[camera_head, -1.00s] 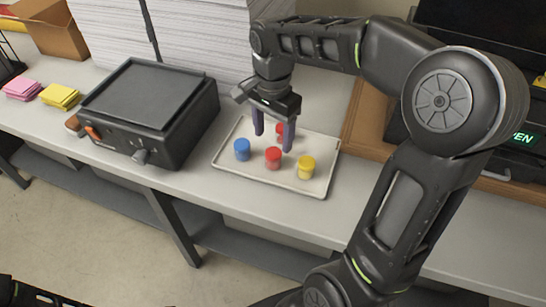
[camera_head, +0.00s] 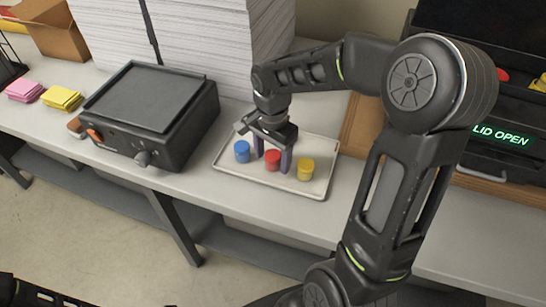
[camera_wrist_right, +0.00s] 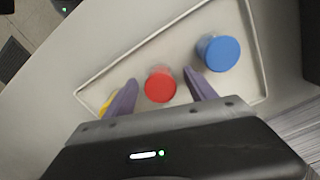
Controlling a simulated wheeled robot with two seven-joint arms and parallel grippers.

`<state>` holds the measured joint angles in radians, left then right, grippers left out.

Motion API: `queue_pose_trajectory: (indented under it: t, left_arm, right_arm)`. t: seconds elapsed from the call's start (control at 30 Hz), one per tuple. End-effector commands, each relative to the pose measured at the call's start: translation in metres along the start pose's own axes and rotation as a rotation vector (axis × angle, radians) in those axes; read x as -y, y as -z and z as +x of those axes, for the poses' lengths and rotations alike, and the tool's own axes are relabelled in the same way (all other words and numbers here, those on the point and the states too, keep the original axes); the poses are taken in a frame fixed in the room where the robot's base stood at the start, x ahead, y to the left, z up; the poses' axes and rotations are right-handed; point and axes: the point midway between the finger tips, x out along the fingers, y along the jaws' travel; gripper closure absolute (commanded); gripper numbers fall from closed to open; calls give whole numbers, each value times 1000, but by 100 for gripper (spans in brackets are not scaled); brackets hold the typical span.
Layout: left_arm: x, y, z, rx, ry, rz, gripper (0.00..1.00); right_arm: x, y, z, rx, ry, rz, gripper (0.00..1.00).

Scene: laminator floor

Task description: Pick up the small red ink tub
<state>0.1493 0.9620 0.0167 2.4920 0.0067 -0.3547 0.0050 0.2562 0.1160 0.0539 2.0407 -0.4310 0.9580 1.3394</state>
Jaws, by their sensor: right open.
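A red ink tub (camera_head: 272,160) stands upright on the pale tray (camera_head: 318,188), between the blue tub (camera_head: 242,151) and the yellow tub (camera_head: 305,169). My right gripper (camera_head: 271,164) is open over it, with one purple finger on each side. In the right wrist view, the red tub (camera_wrist_right: 160,86) shows between the open fingers (camera_wrist_right: 160,77), with a gap on both sides. The blue tub (camera_wrist_right: 219,52) is close beyond one finger, and the yellow tub (camera_wrist_right: 107,103) is partly hidden behind the other. A second red tub, seen earlier farther back, is hidden now. My left gripper is out of view.
A black machine (camera_head: 150,110) stands left of the tray. Tall paper stacks (camera_head: 190,35) are behind it. An open-lidded machine (camera_head: 500,150) reading "LID OPEN" is at the right. Pink (camera_head: 24,90) and yellow (camera_head: 62,98) pads lie at the far left.

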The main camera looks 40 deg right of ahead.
Motion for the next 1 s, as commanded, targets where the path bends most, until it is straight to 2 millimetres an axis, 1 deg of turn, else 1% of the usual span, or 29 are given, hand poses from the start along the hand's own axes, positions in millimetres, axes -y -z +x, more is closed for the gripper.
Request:
queue_pose_trajectory:
  t: [0.13, 0.67, 1.0]
  left_arm:
    - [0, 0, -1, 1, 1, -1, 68]
    - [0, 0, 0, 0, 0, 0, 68]
    - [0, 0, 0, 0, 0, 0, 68]
  right_arm:
    - [0, 0, 6, -1, 1, 0, 35]
    - [0, 0, 6, 0, 1, 0, 35]
    - [0, 0, 6, 0, 1, 0, 63]
